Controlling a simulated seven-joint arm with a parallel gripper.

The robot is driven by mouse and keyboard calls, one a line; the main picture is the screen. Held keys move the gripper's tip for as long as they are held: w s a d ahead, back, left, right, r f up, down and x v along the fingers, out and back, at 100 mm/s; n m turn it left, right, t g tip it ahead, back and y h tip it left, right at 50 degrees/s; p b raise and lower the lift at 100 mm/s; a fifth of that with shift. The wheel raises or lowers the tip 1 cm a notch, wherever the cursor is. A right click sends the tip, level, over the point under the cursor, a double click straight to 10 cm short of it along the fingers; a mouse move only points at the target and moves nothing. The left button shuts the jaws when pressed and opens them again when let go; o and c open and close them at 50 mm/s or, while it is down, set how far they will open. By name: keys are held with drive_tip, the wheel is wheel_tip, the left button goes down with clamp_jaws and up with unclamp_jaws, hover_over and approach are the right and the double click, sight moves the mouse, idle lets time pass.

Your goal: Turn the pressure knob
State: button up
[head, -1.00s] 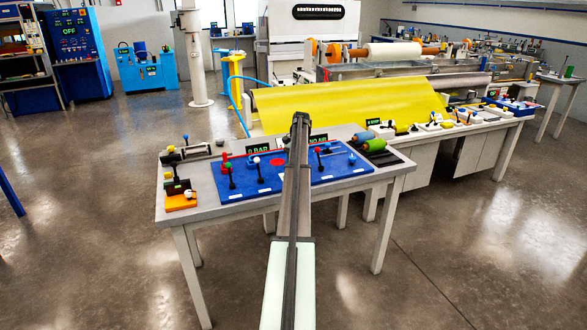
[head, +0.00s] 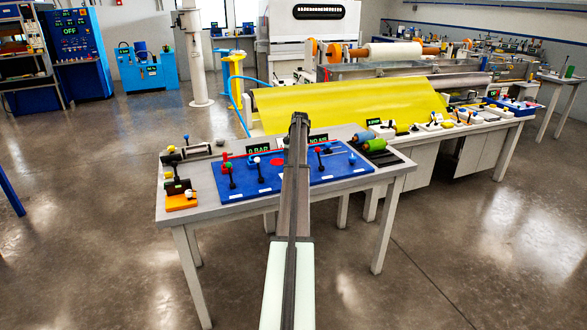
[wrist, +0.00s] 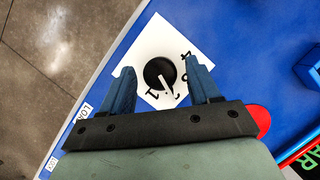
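The pressure knob (wrist: 159,73) is a round black dial with a white pointer line. It sits on a white numbered plate (wrist: 152,38) on the blue panel (wrist: 235,35). In the wrist view the pointer slants down and slightly right, and some numbers are partly covered. My gripper (wrist: 160,66) is open, with one blue finger on each side of the knob and visible gaps between. I cannot tell how high the fingertips are above the plate. In the head view my arm hides the knob and gripper; the blue panel (head: 212,172) shows on the table.
A display reading "0 BAR" (head: 259,149) and one reading "NO AIR" (head: 318,139) stand behind the panel. A red disc (wrist: 259,121) lies near the right finger. Several small levers stand on the panel. The table edge is close on the left in the wrist view.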

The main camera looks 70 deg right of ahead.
drive_tip(key=shift+r, duration=0.1)
drive_tip(key=shift+d+r, duration=0.25)
drive_tip(key=shift+r, duration=0.2)
drive_tip(key=d, duration=0.8)
drive_tip(key=w+d, duration=0.1)
drive_tip(key=d, duration=0.3)
drive_tip(key=shift+a, duration=0.1)
drive_tip(key=w+a+r+m+g+h, duration=0.2)
drive_tip(key=a+r+m+h, duration=0.2)
drive_tip(key=a+r+m, duration=0.3)
drive_tip(key=w+a+r+m+g+h, duration=0.1)
drive_tip(key=w+a+r+m+h, duration=0.15)
drive_tip(key=a+r+m, duration=0.45)
drive_tip(key=s+f, duration=0.1)
drive_tip(key=f, duration=0.4)
drive_tip(key=s+f+n, duration=0.1)
drive_tip(key=s+f, duration=0.1)
drive_tip(key=f, duration=0.3)
drive_tip(key=s+f+n, duration=0.1)
drive_tip(key=s+f, duration=0.1)
drive_tip(key=f, duration=0.3)
drive_tip(key=shift+d, duration=0.4)
drive_tip(key=shift+c, duration=0.3)
